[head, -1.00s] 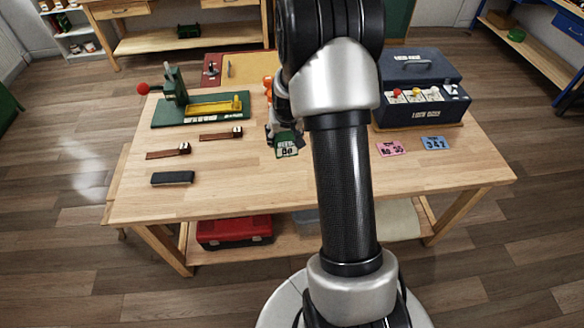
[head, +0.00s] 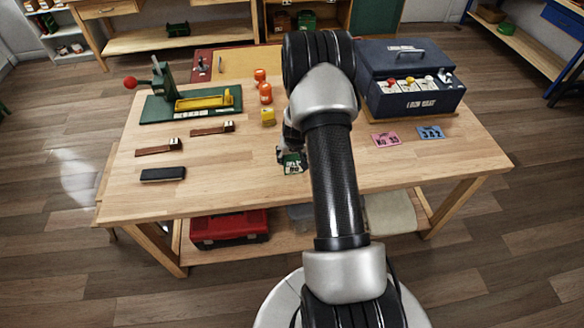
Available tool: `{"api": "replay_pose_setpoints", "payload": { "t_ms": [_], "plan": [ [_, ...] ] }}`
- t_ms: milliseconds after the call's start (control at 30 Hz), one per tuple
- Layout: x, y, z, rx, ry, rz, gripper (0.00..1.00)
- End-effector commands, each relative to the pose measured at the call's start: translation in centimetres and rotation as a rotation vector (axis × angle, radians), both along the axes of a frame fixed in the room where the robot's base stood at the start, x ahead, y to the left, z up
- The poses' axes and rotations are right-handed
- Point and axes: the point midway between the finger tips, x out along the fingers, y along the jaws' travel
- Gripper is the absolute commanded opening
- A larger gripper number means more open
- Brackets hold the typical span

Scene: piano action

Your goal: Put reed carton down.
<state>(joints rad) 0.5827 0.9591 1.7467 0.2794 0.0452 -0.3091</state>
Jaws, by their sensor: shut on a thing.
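The reed carton seems to be the small green carton with a white label (head: 292,164). My gripper (head: 290,152) is shut on it, over the middle of the wooden workbench (head: 230,190). The carton is at or just above the bench top; I cannot tell whether it touches. My arm hides part of the gripper and the bench to the right of it.
A yellow block (head: 267,117) and orange jars (head: 265,93) stand behind the carton. A green press (head: 190,105), brown bars (head: 158,147) and a dark block (head: 163,174) are left. Pink (head: 386,139) and blue cards (head: 431,132) and a navy case (head: 412,90) are right. Bench in front is clear.

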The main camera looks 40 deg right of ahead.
Motion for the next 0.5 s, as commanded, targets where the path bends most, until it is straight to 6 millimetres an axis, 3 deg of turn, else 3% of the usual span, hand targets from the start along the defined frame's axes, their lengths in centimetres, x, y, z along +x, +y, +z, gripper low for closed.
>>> {"api": "replay_pose_setpoints", "payload": {
  "t_ms": [167, 400, 500],
  "plan": [
    [0.1, 0.0, -1.2, -0.001, -0.002, 0.0, 0.22],
    [0.1, 0.0, -4.4, -0.001, -0.002, 0.0, 0.22],
    [0.1, -0.1, -4.5, -0.002, -0.003, 0.0, 0.22]
  ]
}}
